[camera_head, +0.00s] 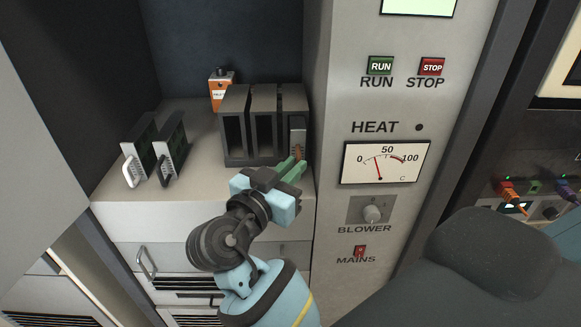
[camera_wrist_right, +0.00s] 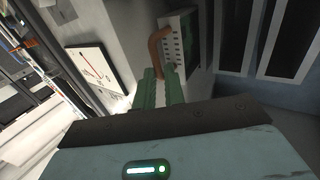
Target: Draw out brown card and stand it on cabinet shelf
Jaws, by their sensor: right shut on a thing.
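The brown card (camera_head: 297,128), with a light grey front plate and a brown handle, sits in the right slot of the dark grey rack (camera_head: 236,158). Its front plate (camera_wrist_right: 179,40) and brown handle (camera_wrist_right: 157,42) also show in the right wrist view. My right gripper (camera_head: 294,168) is in front of the rack, its green fingers (camera_wrist_right: 158,88) shut on the lower part of the handle. The cabinet shelf (camera_head: 200,183) is the light surface under the rack. My left gripper is not in view.
An orange box (camera_head: 220,88) stands behind the rack. A control panel (camera_head: 387,130) rises close to the right. The shelf between the cards and the rack is clear.

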